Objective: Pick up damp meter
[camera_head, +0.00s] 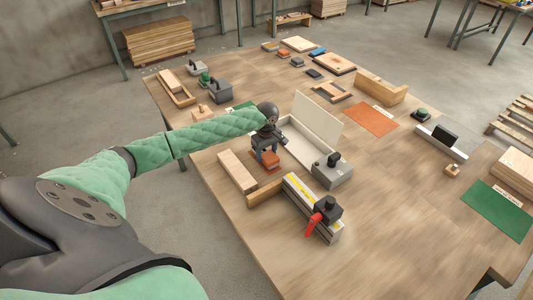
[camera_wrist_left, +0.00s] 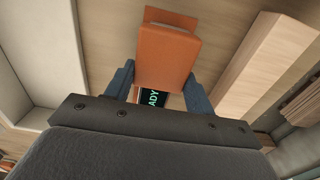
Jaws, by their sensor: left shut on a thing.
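The damp meter (camera_head: 267,161) looks like a small orange block beside the open box, near the left edge of the workbench. In the left wrist view the orange meter (camera_wrist_left: 168,55) shows a dark display with green letters, partly hidden by the gripper body. My left gripper (camera_head: 265,150) reaches down over it from above. Its two blue-grey fingers (camera_wrist_left: 158,84) are shut on the meter, one on each side. I cannot tell whether the meter touches the bench. My right gripper is not in view.
An open pale box (camera_head: 318,126) with a raised lid stands just right of the meter. A light wood block (camera_head: 237,171) lies to its left. A clamp-like tool with a red handle (camera_head: 314,222) is in front.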

